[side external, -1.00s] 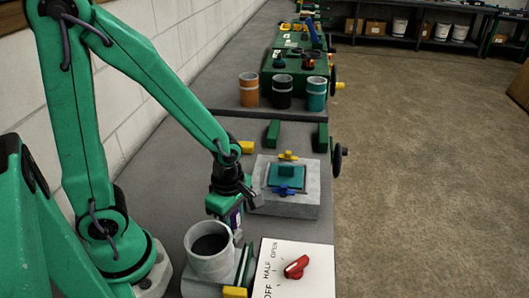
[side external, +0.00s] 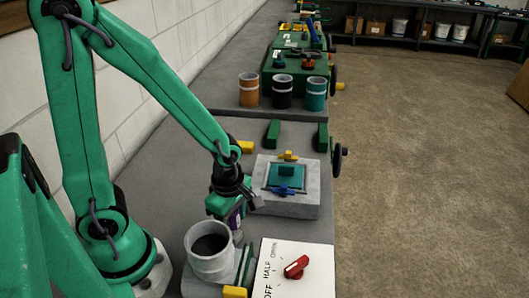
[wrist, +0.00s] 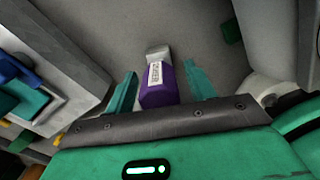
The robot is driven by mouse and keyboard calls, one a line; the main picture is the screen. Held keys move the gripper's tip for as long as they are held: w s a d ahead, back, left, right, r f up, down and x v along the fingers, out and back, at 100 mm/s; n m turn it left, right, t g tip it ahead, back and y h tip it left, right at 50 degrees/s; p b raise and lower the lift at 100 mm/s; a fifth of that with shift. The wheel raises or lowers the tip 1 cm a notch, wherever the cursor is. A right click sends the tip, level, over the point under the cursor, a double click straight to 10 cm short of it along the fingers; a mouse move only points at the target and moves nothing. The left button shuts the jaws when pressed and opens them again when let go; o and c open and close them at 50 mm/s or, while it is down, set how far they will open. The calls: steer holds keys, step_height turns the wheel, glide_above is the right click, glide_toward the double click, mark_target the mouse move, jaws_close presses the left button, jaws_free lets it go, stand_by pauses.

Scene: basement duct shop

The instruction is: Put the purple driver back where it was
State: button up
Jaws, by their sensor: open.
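The purple driver (wrist: 158,92) has a white label with dark lettering and a pale grey end. In the wrist view it lies between the two teal fingers of my gripper (wrist: 160,69), with a gap on each side. My gripper is open. In the side view my gripper (side external: 234,212) is low over the grey bench, just behind the grey cup (side external: 211,262). Only a small part of the purple driver (side external: 236,217) shows there, beneath the gripper. Its lower end is mostly hidden by the cup, so I cannot tell what it rests on.
A grey block with a teal insert (side external: 295,203) stands right of my gripper. A white dial panel (side external: 290,282) with a red knob is at the front. Orange, black and teal cups (side external: 283,92) stand farther back. The bench (side external: 165,205) is clear toward the wall.

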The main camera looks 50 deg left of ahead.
steer(key=shift+r, duration=0.2)
steer(key=shift+r, duration=5.95)
steer(key=s+a+r+m+t, duration=0.1)
steer(key=r+m, duration=0.3)
steer(key=m, duration=0.7)
steer(key=s+a+r+m+t, duration=0.1)
steer(key=a+r+m+t, duration=0.2)
steer(key=m, duration=0.8)
steer(key=shift+r+t, duration=0.55)
steer(key=shift+t, duration=0.25)
